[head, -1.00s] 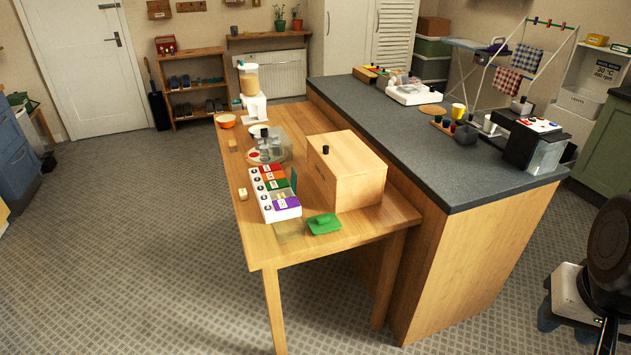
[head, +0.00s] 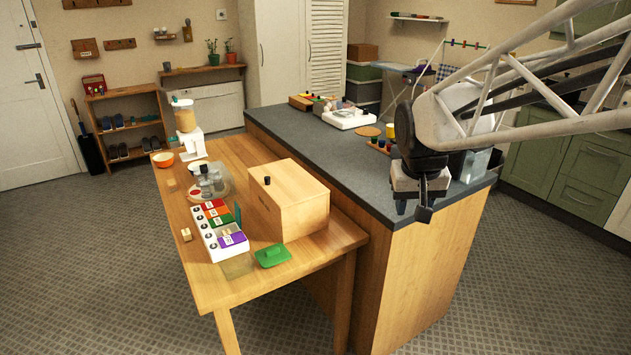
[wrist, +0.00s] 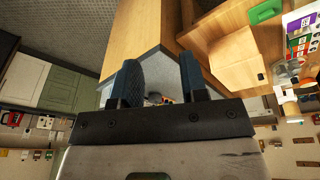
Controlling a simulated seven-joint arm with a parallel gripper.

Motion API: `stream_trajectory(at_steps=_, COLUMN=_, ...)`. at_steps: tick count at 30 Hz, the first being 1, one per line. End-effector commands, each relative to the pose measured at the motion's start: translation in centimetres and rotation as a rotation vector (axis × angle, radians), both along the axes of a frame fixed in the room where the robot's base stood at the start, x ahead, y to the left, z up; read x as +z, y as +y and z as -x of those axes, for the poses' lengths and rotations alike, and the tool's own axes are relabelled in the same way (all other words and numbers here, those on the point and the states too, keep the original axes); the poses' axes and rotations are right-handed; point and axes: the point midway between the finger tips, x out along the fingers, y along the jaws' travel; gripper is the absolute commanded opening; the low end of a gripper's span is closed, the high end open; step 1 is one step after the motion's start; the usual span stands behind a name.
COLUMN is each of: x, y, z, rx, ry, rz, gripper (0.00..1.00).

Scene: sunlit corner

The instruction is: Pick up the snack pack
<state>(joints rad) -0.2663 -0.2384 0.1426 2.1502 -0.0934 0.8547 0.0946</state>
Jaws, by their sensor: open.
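I cannot tell for sure which thing is the snack pack. Small packs with red, orange, green and purple labels sit in a row in a white organiser (head: 212,247) on the wooden table. A small beige block (head: 186,234) lies to the left of it. My gripper (head: 414,208) is at the right in the head view, in front of the dark counter's near end, far from these things. In the wrist view my gripper (wrist: 160,85) is open, with nothing between its two dark blue fingers. The organiser also shows there (wrist: 300,22), at the upper right.
A wooden box (head: 290,205) with a black knob stands beside the organiser. A green lid (head: 272,256) and a clear container (head: 238,266) are near the table's front. The dark counter (head: 330,165) stands right of the table. Floor in front is clear.

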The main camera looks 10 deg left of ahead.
Motion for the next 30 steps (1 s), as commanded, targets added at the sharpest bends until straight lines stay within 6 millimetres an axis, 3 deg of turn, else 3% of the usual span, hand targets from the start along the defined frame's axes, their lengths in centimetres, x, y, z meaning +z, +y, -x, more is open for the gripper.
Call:
stream_trajectory(at_steps=6, x=-1.0, y=5.0, z=-4.8, rx=0.055, ry=-0.002, rz=0.01, gripper=0.4)
stream_trajectory(at_steps=15, x=-3.1, y=12.4, z=-10.4, rx=0.128, ry=-0.009, rz=0.022, gripper=0.4)
stream_trajectory(at_steps=30, x=-8.9, y=26.8, z=-17.3, rx=0.252, ry=-0.022, rz=0.041, gripper=0.4)
